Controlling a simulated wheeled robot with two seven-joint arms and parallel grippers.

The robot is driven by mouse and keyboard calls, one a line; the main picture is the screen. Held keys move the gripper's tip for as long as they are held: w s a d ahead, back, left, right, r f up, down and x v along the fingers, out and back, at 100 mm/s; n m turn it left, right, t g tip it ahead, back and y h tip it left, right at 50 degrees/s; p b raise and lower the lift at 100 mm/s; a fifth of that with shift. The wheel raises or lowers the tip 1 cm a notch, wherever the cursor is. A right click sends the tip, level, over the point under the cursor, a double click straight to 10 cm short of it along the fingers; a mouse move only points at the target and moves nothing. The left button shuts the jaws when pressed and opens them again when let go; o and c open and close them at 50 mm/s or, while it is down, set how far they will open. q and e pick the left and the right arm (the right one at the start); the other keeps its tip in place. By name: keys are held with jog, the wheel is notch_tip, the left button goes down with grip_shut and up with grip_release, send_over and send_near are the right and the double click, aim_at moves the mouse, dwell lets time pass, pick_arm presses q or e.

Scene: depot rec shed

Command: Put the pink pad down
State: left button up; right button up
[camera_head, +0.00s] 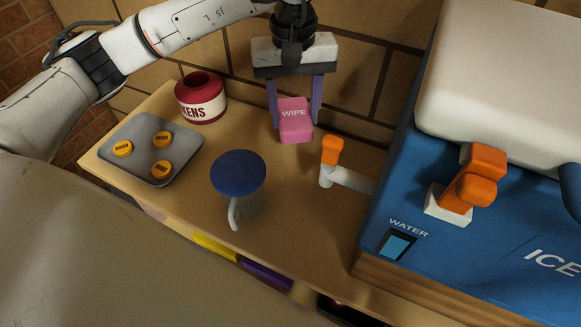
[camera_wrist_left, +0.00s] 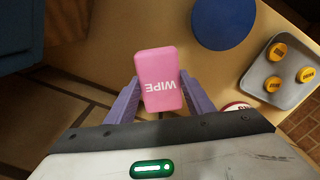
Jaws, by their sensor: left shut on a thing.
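The pink pad (camera_head: 295,121), marked "WIPE", is at the back of the wooden table, between the two purple fingers of my left gripper (camera_head: 295,105). The wrist view shows the pad (camera_wrist_left: 160,80) with a finger of the left gripper (camera_wrist_left: 160,95) against each side. The gripper is shut on it, and the pad sticks out past the fingertips. I cannot tell whether the pad's underside touches the table. My right gripper is not in view.
A blue-topped mug (camera_head: 238,173) stands front left of the pad. A red jar (camera_head: 201,98) and a grey tray (camera_head: 124,166) with three yellow discs are further left. A white tap with an orange handle (camera_head: 332,150) juts from the blue cooler (camera_head: 395,180) at right. Bare tabletop (camera_head: 290,210) lies front-centre.

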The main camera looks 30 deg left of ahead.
pick_arm(q)
jog(key=f+n, duration=0.1)
jog(key=a+f+n, duration=0.1)
jog(key=f, duration=0.1)
jog(key=shift+w+f, duration=0.2)
jog(key=shift+f, duration=0.1)
send_over(290, 165)
notch_tip(290, 165, down, 6)
jog(key=shift+s+r, duration=0.1)
jog(key=shift+r, duration=0.05)
jog(key=shift+f, duration=2.45)
jog(key=o, duration=0.9)
notch_tip(290, 165, up, 12)
jog(key=shift+r, duration=0.2)
